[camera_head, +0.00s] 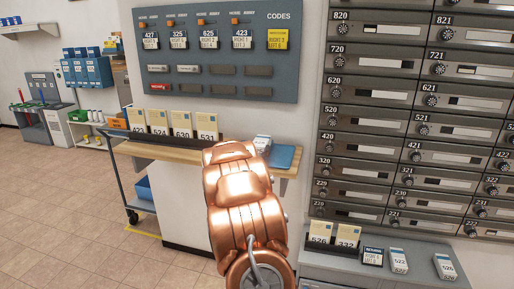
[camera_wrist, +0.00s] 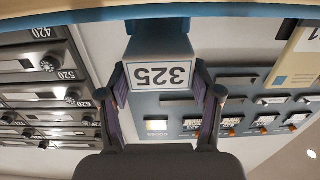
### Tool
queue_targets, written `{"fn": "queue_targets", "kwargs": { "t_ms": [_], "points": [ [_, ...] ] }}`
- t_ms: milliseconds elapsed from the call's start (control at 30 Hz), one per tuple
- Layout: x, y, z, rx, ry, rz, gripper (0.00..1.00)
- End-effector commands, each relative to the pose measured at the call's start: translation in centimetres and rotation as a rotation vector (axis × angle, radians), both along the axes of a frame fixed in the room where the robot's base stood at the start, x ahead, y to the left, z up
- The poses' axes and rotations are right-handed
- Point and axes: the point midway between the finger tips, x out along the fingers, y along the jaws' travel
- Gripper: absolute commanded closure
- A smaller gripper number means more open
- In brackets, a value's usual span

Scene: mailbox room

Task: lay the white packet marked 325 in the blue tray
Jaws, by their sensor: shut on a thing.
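The white packet marked 325 (camera_wrist: 162,76) is held between the two fingers of my gripper (camera_wrist: 163,88) in the wrist view, where its number appears upside down. A white packet top (camera_head: 262,143) shows just right of my copper arm in the head view, beside the blue tray (camera_head: 286,157). The tray lies on the right end of the wooden bench top. A blue edge (camera_wrist: 240,11), seemingly the tray, runs along the top of the wrist view, close to the packet. Whether they touch is unclear. My arm hides the gripper in the head view.
Several yellowish packets stand in a dark rack (camera_head: 181,138) at the back of the bench (camera_head: 290,171). A codes board (camera_head: 217,45) hangs above. Mailboxes (camera_head: 410,110) fill the right wall, with a grey counter (camera_head: 390,262) below holding more packets. Floor at left is open.

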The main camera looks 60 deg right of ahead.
Motion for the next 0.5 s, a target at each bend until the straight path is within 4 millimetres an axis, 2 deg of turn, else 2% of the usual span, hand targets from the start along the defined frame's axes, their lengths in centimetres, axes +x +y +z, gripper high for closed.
{"fn": "queue_targets", "kwargs": {
  "t_ms": [433, 467, 500],
  "points": [
    [0.02, 0.02, -0.45, -0.001, 0.0, 0.001, 0.69],
    [0.02, 0.02, -0.46, -0.001, 0.0, 0.001, 0.34],
    [0.02, 0.02, -0.46, -0.001, 0.0, 0.001, 0.3]
  ]
}}
